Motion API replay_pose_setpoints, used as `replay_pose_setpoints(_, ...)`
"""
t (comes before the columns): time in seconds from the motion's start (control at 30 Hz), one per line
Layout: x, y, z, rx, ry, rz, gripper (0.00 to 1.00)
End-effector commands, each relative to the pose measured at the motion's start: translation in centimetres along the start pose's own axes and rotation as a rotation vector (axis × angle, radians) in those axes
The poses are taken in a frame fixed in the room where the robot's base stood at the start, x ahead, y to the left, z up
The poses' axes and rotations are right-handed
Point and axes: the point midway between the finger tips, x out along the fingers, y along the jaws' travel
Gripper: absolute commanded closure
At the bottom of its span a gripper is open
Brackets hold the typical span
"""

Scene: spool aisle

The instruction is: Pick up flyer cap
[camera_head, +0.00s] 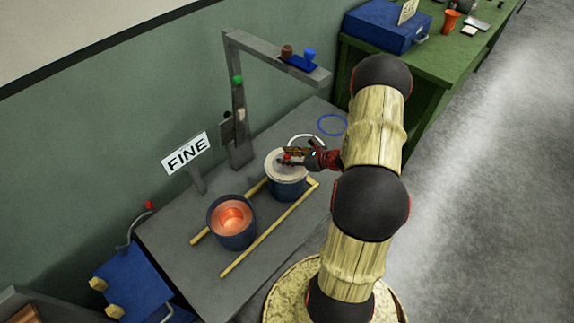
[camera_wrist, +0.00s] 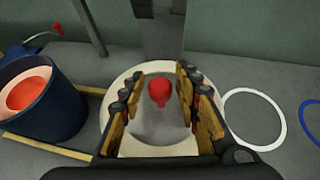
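The flyer cap (camera_head: 276,162) is a pale round lid with a red knob, lying on top of a dark blue spool pot (camera_head: 287,188) on the grey table. In the wrist view the cap's pale rim (camera_wrist: 115,95) shows around my fingers, and the red knob (camera_wrist: 159,90) stands between them. My gripper (camera_wrist: 158,100) is open, with a finger on each side of the knob and a gap to both. In the head view my gripper (camera_head: 290,157) is over the cap and hides part of it.
An open blue pot with copper inside (camera_head: 232,221) stands to the left between two wooden rails (camera_head: 268,230). A grey post with an overhead arm (camera_head: 238,120) rises behind. A white ring (camera_wrist: 253,118) and a blue ring (camera_head: 332,125) lie to the right. A FINE sign (camera_head: 187,152) stands left.

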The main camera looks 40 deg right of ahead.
Motion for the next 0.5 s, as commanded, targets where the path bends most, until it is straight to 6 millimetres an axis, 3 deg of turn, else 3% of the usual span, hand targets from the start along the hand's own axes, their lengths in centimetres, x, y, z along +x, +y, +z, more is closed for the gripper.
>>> replay_pose_setpoints(0.5,-0.01,0.01,-0.01,0.0,0.0,0.0,0.99)
